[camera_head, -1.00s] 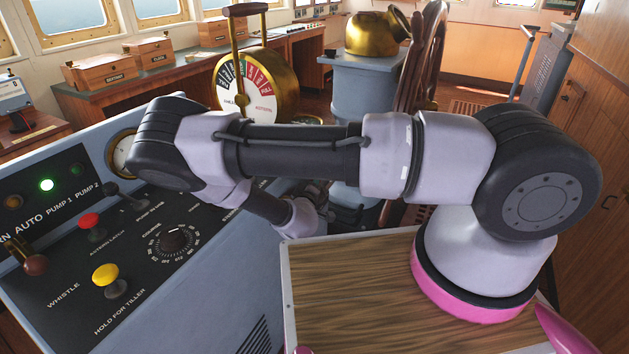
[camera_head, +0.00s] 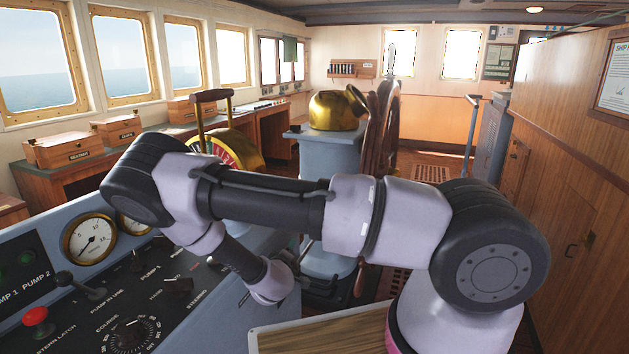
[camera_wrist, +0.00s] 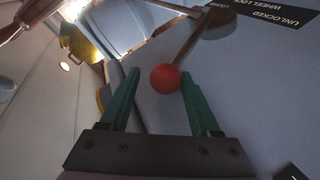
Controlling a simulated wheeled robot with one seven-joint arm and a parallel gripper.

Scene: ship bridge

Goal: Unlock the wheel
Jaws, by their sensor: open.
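The wheel lock lever (camera_wrist: 192,42) shows in the wrist view as a rod with a red ball knob (camera_wrist: 166,78) at its end. A black label (camera_wrist: 272,15) beside its pivot reads "UNLOCKED" and "WHEEL LOCK", partly cut off. My gripper (camera_wrist: 160,73) has green fingers spread apart, with the knob between their tips in the picture, nearer the right finger. I cannot tell whether that finger touches it. The wooden ship's wheel (camera_head: 379,130) stands upright beyond my arm in the head view.
A blue-grey console (camera_head: 225,318) with knobs and gauges lies at the left. A pedestal (camera_head: 330,160) with a brass binnacle (camera_head: 335,110) stands behind my arm. A brass telegraph (camera_head: 235,150) is left of it. A wooden wall (camera_head: 570,170) closes the right side.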

